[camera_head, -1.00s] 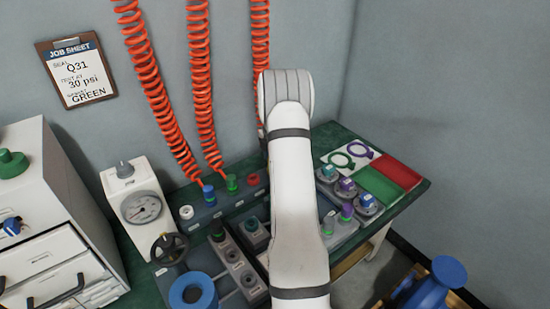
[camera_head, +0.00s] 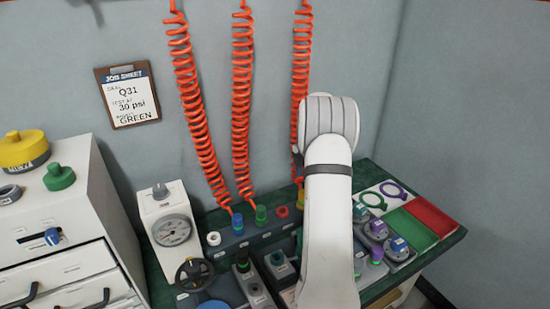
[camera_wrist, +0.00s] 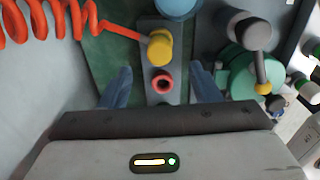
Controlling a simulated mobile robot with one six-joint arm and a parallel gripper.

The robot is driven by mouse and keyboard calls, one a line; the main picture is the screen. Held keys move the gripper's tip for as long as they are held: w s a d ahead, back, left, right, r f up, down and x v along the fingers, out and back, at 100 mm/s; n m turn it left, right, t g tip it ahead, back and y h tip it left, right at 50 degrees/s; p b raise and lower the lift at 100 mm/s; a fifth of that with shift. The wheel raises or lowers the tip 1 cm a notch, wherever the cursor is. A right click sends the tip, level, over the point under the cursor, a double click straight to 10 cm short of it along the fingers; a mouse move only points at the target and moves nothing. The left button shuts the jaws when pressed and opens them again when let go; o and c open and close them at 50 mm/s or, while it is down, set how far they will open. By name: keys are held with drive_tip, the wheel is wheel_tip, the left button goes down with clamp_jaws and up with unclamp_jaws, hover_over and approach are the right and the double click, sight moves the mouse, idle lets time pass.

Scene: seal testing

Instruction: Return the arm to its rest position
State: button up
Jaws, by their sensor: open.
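My white arm (camera_head: 330,220) reaches over the workbench in the head view and hides its own gripper there. In the wrist view my gripper (camera_wrist: 160,88) is open, with its two bluish fingers apart. A red-ringed port (camera_wrist: 163,84) on a grey strip lies in line with the gap between them, and nothing is visibly held. A yellow plug (camera_wrist: 160,47) with an orange coiled hose stands just beyond that port. In the head view part of the yellow plug (camera_head: 300,198) shows beside my arm.
Blue (camera_head: 238,222) and green (camera_head: 261,214) plugs with coiled hoses stand on the strip. A gauge box (camera_head: 171,229) and white drawer cabinet (camera_head: 60,230) are at left. Seal holders (camera_head: 376,231) and a green-red mat (camera_head: 430,216) are at right. A job sheet (camera_head: 127,100) hangs on the wall.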

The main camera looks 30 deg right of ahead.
drive_tip(key=s+a+r+m+p, duration=0.1)
drive_tip(key=s+a+r+m, duration=0.2)
drive_tip(key=a+r, duration=0.3)
drive_tip(key=s+a+r+m+t+p, duration=0.1)
drive_tip(key=s+a+r+m+p, duration=0.15)
drive_tip(key=a+r, duration=0.4)
drive_tip(key=s+a+r+m+p, duration=0.1)
drive_tip(key=s+a+r+m, duration=0.2)
drive_tip(key=a+r, duration=0.3)
drive_tip(key=s+a+r+m+p, duration=0.2)
drive_tip(key=s+a+m, duration=0.3)
drive_tip(key=s, duration=0.5)
drive_tip(key=s+a+r+m+t+p, duration=0.1)
drive_tip(key=s+a+r+m+p, duration=0.1)
drive_tip(key=s+a+m, duration=0.3)
drive_tip(key=s+a, duration=0.4)
drive_tip(key=s, duration=0.2)
drive_tip(key=shift+a, duration=0.4)
